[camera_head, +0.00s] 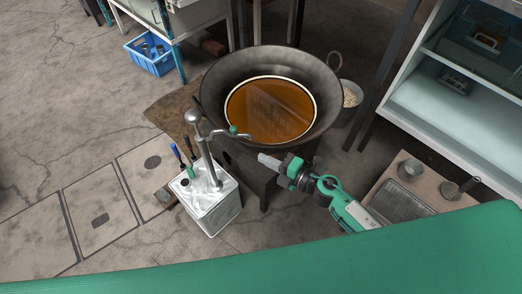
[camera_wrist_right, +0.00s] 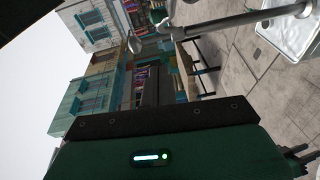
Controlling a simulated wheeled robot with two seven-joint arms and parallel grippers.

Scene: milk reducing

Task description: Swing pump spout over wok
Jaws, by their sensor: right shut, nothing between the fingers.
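The wok (camera_head: 213,97) is a wide dark bowl holding brown liquid, in the middle of the head view. The silver pump (camera_head: 207,160) stands upright on a white metal canister (camera_head: 212,207) at its near left. The thin pump spout (camera_head: 243,135) with a green valve points right, and its tip overlaps the near wok rim in the picture; its height above the rim is unclear. My right gripper (camera_head: 262,158) is shut and empty, just below and right of the spout tip. My left gripper is not in view.
Tools with blue and green handles (camera_head: 181,155) stand by the canister. A bucket (camera_head: 349,100) sits right of the wok. A board with a tray (camera_head: 400,203) and cups lies at right, below a white shelf (camera_head: 425,100). A blue crate (camera_head: 150,58) is at back left.

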